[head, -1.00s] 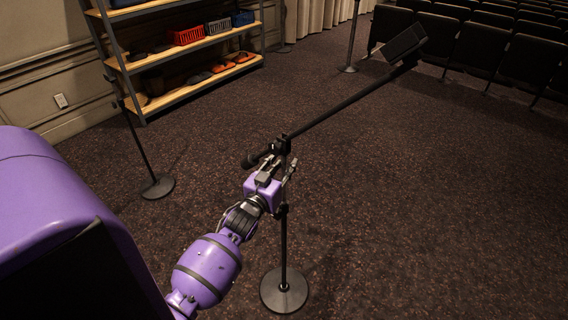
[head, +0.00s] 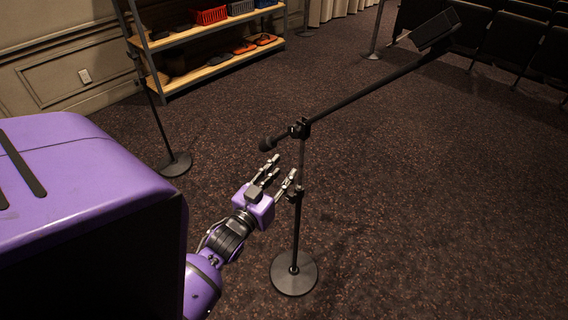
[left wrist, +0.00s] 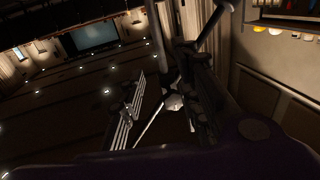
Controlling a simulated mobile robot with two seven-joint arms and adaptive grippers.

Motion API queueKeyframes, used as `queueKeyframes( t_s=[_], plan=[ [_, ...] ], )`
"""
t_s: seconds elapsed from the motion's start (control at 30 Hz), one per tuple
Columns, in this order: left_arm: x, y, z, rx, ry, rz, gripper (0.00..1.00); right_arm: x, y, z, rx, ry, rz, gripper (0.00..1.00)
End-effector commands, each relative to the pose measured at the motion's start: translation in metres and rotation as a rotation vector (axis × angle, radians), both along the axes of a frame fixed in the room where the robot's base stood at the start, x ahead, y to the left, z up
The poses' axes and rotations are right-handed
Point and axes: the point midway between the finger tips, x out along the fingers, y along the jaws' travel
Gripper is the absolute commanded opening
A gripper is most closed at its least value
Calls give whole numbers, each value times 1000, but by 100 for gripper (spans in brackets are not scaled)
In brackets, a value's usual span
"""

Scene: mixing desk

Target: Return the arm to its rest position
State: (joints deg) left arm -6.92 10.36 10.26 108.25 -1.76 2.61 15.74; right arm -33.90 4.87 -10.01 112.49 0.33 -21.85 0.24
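My left gripper (head: 279,174) shows in the head view with its fingers spread apart and nothing between them. It is just left of the upright pole of a black microphone stand (head: 299,220), below the stand's boom. In the head view I cannot tell whether a fingertip touches the pole. The left wrist view shows the gripper's fingers (left wrist: 160,115) apart, dark and partly in shadow. My purple left arm comes in from the lower left. My right gripper is in neither view.
The stand has a round base (head: 294,274) and a long boom (head: 375,92) rising to a dark box (head: 436,29). A second stand (head: 174,164) is at the left. A shelf (head: 215,67) and rows of chairs (head: 508,40) are behind. Carpet is clear at the right.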

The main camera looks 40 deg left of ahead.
Motion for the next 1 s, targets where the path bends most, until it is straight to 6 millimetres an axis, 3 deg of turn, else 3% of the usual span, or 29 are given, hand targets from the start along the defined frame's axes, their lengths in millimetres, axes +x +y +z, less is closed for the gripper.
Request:
queueKeyframes(
  t_s=[0.43, 0.5, 0.57, 0.67, 0.8, 0.9, 1.0],
  plan=[
    [0, 1, -2, 10, 9, 2, 31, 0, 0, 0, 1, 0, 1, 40],
    [0, 1, -11, 35, 54, 9, 31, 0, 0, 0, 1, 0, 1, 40],
    [-3, -13, -30, 49, 127, -3, 31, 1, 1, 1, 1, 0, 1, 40],
    [-34, -40, -76, 60, 281, -31, 31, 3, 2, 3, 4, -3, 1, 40],
    [-104, -87, -141, 55, 512, -89, 31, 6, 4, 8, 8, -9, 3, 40],
    [-157, -118, -174, 34, 645, -128, 31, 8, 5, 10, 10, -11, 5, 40],
    [-204, -143, -194, 3, 739, -154, 31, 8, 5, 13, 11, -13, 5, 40]
  ],
)
